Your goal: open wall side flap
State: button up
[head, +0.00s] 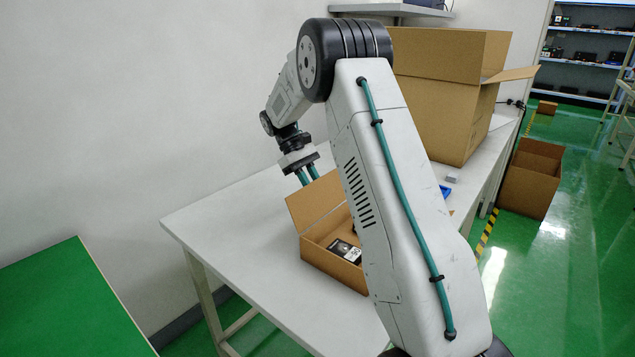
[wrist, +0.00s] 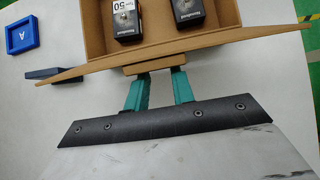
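A small open cardboard box (head: 335,270) sits on the white table, partly hidden behind my arm. Its wall side flap (head: 315,202) stands raised and tilted towards the wall. In the wrist view the flap (wrist: 230,37) runs nearly edge-on across the picture. My gripper (head: 307,177) is above the flap's upper edge, on the wall side. In the wrist view its two teal fingers (wrist: 157,86) are apart, with their tips at a short tan piece against the flap. I cannot tell whether they touch it. Black labelled units (wrist: 123,18) lie inside the box.
A large open carton (head: 440,95) stands farther back on the table (head: 225,222). A blue tray (wrist: 22,36) and a dark flat piece (wrist: 54,73) lie beside the small box. The wall is close on the left. The table's near-left part is clear.

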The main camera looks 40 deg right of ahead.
jog(key=o, duration=1)
jog(key=shift+r, duration=0.1)
jog(key=shift+v, duration=3.9)
